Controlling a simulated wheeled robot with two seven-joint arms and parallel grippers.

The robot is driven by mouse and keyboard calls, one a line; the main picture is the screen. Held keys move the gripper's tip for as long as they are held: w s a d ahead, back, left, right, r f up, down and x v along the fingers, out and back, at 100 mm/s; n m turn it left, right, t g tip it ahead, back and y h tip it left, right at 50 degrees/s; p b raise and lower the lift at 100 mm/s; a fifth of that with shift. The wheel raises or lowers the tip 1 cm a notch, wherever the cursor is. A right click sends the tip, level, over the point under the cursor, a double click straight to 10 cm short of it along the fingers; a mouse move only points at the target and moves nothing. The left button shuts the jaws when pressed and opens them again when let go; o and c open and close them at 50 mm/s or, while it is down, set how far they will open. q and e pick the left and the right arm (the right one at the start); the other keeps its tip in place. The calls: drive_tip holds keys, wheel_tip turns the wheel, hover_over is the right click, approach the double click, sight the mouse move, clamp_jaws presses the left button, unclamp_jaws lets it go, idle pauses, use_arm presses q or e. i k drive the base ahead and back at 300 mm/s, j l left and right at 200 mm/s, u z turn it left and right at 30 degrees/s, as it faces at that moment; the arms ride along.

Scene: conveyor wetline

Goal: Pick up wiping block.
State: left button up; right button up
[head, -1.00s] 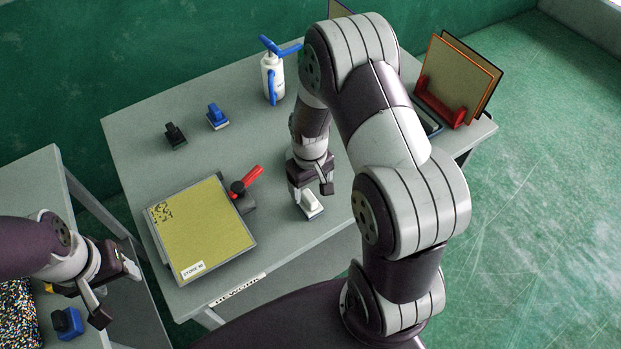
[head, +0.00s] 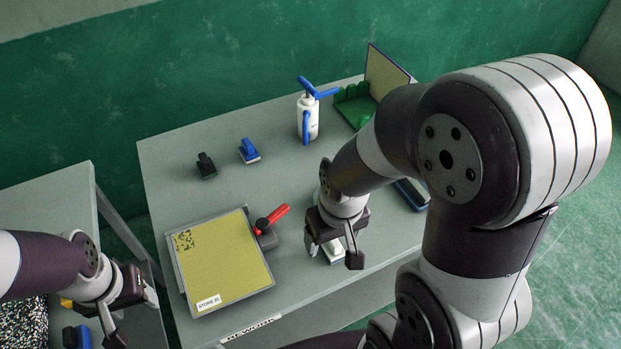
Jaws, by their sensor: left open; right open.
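A small block with a white handle (head: 332,251), which looks like the wiping block, lies on the grey table near its front edge. My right gripper (head: 334,254) is open, pointing down over this block, with one finger on each side of it. The gripper and its fingers hide part of the block, and I cannot tell whether they touch it. My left gripper (head: 128,318) is open and empty above the side table at the left. Similar blocks with a black handle (head: 206,165) and a blue handle (head: 249,151) stand at the back left of the grey table.
A white bottle with blue lever (head: 308,118) and a green rack (head: 355,105) stand behind. Another blue block (head: 76,337) is on the side table (head: 45,208).

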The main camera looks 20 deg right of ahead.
sight(332, 251)
drive_tip(key=l+z, duration=0.2)
drive_tip(key=z, duration=0.2)
drive_tip(key=i+l+z, duration=0.1)
drive_tip(key=z, duration=0.25)
drive_tip(key=i+l+z, duration=0.15)
drive_tip(key=z, duration=0.25)
drive_tip(key=i+l+z, duration=0.1)
drive_tip(key=z, duration=0.25)
